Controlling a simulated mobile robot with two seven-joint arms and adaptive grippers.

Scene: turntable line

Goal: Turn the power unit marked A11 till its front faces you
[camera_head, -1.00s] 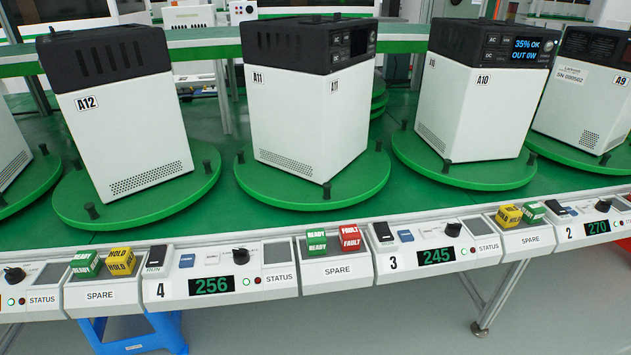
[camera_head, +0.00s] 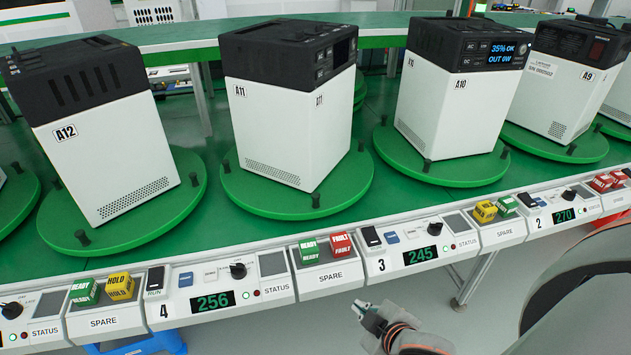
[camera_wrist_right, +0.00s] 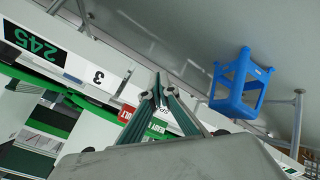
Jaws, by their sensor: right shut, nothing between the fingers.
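The power unit A11 (camera_head: 275,130) is a white box with a black top, upright on a round green turntable (camera_head: 245,197). A vertical corner points toward me. Its A11-marked white side faces front-left, and the face with the dark screen (camera_head: 342,53) is turned to the right. My right gripper (camera_head: 362,310) is in front of the control rail, below panel 3, apart from the unit. In the right wrist view its fingers (camera_wrist_right: 157,82) are together with nothing between them. My left gripper is out of view.
Units A12 (camera_head: 110,150), A10 (camera_head: 450,110) and A9 (camera_head: 555,85) stand on neighbouring turntables. The rail carries panel 4 reading 256 (camera_head: 213,301) and panel 3 reading 245 (camera_head: 420,255), with knobs, switches and coloured cubes. A blue stool (camera_wrist_right: 238,85) stands on the floor.

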